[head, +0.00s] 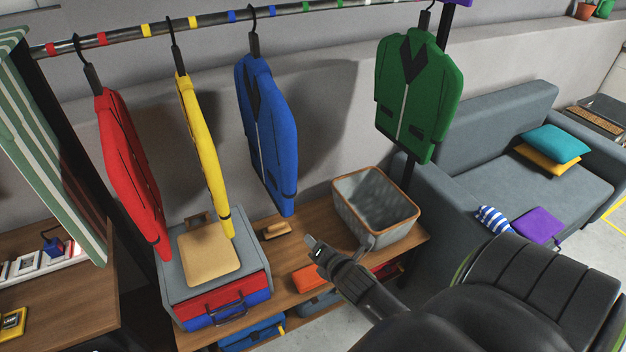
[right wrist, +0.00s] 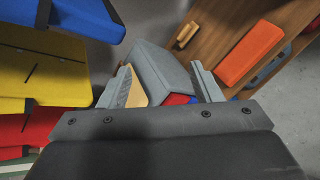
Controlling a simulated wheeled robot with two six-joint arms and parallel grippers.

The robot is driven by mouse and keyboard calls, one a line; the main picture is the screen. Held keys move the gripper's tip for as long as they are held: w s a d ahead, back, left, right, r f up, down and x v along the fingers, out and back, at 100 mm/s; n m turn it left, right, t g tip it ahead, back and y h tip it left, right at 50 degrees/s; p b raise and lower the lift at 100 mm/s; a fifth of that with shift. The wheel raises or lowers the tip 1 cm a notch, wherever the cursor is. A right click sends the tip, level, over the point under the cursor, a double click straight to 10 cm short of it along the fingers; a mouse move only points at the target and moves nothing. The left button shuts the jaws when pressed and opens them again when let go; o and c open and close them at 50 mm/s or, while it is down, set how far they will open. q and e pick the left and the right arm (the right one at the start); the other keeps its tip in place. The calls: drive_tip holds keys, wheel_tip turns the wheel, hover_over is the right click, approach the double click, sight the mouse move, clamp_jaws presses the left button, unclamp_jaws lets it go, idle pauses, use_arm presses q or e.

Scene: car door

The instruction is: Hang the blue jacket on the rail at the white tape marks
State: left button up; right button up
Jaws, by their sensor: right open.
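The blue jacket (head: 268,130) hangs from a black hanger on the rail (head: 210,19), between two blue tape marks (head: 232,16). Its sleeve end hangs near the wooden shelf. I also see blue cloth at the upper left of the right wrist view (right wrist: 75,14). The rail carries red, yellow, blue and green marks; I cannot make out white ones. My right gripper (head: 316,248) is apart from the jacket, below and right of its hem. In the right wrist view the gripper (right wrist: 163,82) is open with nothing between its fingers. My left gripper is not in view.
Red (head: 130,170), yellow (head: 205,150) and green (head: 418,95) jackets hang on the same rail. A grey basket (head: 375,205) stands on the shelf behind my right gripper. A grey-lidded box (head: 180,265) sits left. The rail is clear between the blue and green jackets.

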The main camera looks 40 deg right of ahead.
wheel_tip(320, 180, up, 17)
drive_tip(key=a+n+t, duration=0.1)
drive_tip(key=n+t, duration=0.3)
drive_tip(key=n, duration=0.3)
drive_tip(key=n+t, duration=0.2)
drive_tip(key=n, duration=0.2)
approach(281, 133)
wheel_tip(281, 133, down, 4)
drive_tip(key=s, duration=0.2)
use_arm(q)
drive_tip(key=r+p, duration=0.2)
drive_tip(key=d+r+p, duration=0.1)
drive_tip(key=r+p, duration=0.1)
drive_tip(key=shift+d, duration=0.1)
use_arm(e)
drive_tip(key=w+d, duration=0.1)
drive_tip(key=w, duration=0.4)
drive_tip(key=w+d, duration=0.2)
drive_tip(key=w, duration=0.3)
drive_tip(key=w+d, duration=0.2)
drive_tip(key=w, duration=0.4)
drive_tip(key=shift+w+f, duration=0.1)
clamp_jaws()
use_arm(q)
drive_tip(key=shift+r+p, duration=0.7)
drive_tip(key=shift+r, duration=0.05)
use_arm(e)
drive_tip(key=shift+r, duration=0.4)
